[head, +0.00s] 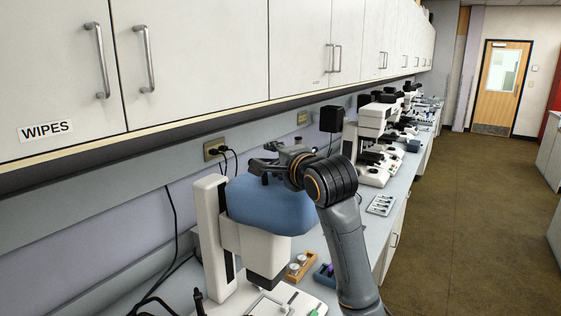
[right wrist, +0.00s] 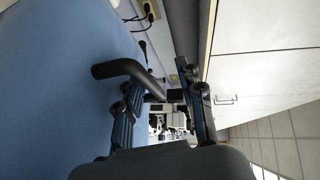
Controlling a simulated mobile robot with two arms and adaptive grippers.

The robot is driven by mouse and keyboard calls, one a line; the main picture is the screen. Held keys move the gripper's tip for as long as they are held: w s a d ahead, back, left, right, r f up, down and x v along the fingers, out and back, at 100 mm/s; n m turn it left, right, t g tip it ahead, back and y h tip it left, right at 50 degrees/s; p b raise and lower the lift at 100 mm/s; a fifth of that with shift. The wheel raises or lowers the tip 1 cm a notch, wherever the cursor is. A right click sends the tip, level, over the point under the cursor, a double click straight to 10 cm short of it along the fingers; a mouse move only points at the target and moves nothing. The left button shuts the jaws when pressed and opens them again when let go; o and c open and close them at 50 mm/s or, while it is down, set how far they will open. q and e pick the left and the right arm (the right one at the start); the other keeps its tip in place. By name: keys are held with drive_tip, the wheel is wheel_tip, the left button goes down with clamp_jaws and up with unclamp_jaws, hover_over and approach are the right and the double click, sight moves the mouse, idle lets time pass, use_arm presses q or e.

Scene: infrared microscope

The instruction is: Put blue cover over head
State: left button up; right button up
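The blue cover (head: 270,208) sits over the upper head of the white microscope (head: 210,225) at the front of the bench. The microscope's column stands bare at its left, and its lower head shows below the cover. My left gripper does not show.
A wooden block with small jars (head: 299,266) and a blue holder (head: 325,275) stand on the bench right of the microscope. Several other microscopes (head: 375,130) line the bench behind. Wall cabinets (head: 200,50) hang above. The floor at right is clear.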

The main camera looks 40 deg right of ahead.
drive_tip(key=v, duration=1.1)
drive_tip(key=shift+s, duration=0.35)
drive_tip(key=shift+a, duration=0.1)
